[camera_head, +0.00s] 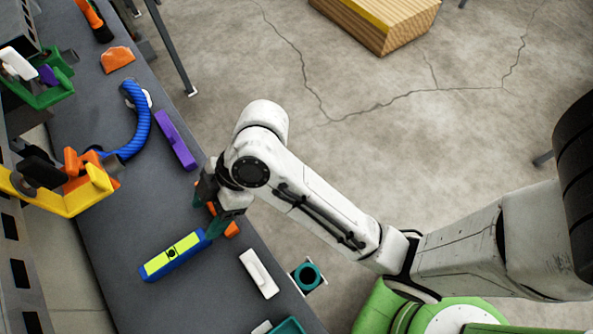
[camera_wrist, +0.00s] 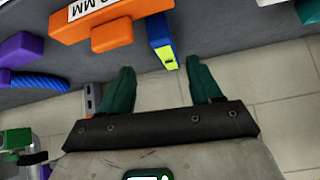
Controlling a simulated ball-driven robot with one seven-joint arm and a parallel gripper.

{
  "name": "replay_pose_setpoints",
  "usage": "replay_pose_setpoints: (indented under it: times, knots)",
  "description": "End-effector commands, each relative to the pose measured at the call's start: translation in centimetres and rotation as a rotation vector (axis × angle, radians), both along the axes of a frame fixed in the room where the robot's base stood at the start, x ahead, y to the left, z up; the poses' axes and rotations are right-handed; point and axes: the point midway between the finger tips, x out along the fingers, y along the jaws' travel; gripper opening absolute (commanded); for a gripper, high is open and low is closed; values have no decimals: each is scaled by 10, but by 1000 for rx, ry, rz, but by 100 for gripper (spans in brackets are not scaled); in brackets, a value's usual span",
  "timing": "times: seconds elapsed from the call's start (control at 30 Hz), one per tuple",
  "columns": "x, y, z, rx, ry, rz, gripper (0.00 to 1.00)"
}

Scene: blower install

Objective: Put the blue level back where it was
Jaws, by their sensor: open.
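The blue level (camera_head: 172,256), a blue bar with a yellow-green face, lies on the dark grey bench. Its right end is beside my gripper (camera_head: 213,222) in the head view. My gripper is open, with two teal fingers apart and nothing between them in the wrist view (camera_wrist: 160,78). A blue and yellow-green piece that looks like the level (camera_wrist: 162,42) shows just beyond the fingertips there, between them in line and not gripped. Part of the level's right end is hidden by the finger in the head view.
An orange block (camera_wrist: 105,32) with a white label lies close beside the level. A purple block (camera_head: 176,140), a blue hose (camera_head: 136,125) and a white piece (camera_head: 259,273) lie on the bench (camera_head: 130,215). A yellow and orange tool (camera_head: 75,190) stands at the left.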

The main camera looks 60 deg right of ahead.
Motion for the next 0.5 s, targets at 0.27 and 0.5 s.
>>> replay_pose_setpoints:
  times: [0.27,0.5]
  knots:
    - [-88,-128,-83,-244,375,-669,64]
    - [-161,-183,-105,-381,535,-1092,64]
